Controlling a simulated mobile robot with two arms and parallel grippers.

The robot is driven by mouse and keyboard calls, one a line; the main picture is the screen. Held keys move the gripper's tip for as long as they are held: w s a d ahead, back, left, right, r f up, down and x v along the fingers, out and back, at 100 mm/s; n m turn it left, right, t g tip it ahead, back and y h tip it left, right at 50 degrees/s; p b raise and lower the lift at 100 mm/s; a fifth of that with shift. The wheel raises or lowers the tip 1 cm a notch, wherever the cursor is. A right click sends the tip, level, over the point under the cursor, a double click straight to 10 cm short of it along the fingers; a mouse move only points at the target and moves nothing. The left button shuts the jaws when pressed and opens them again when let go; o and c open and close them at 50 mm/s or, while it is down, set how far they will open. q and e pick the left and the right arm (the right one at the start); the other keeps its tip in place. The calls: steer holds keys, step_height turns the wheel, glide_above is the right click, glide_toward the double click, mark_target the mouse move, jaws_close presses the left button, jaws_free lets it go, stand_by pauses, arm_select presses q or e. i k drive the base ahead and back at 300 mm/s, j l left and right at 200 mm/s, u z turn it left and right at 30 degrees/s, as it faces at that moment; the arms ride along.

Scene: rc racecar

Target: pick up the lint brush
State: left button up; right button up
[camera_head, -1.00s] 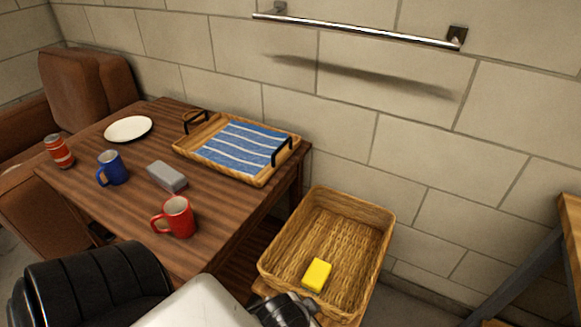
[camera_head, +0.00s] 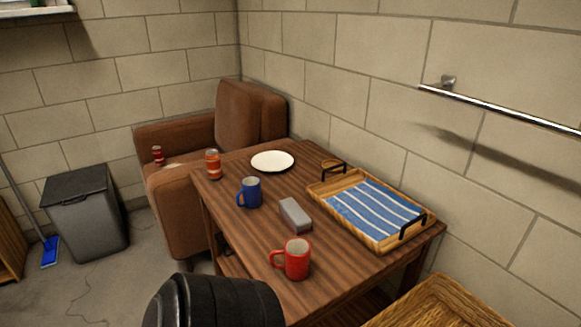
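I cannot make out a lint brush for certain in the head view. A small grey block-like object (camera_head: 295,214) lies on the wooden table (camera_head: 240,232) between the blue mug (camera_head: 250,192) and the striped tray (camera_head: 409,243); I cannot tell if it is a brush. Neither of my grippers is in view.
A red mug (camera_head: 296,260), an orange can (camera_head: 213,164) and a white plate (camera_head: 273,161) stand on the table. A brown armchair (camera_head: 185,215), a grey bin (camera_head: 88,212) and a blue broom (camera_head: 50,251) are left. A wicker basket (camera_head: 437,302) is lower right.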

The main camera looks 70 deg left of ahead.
mark_target(299, 222)
steer(key=u, duration=2.15)
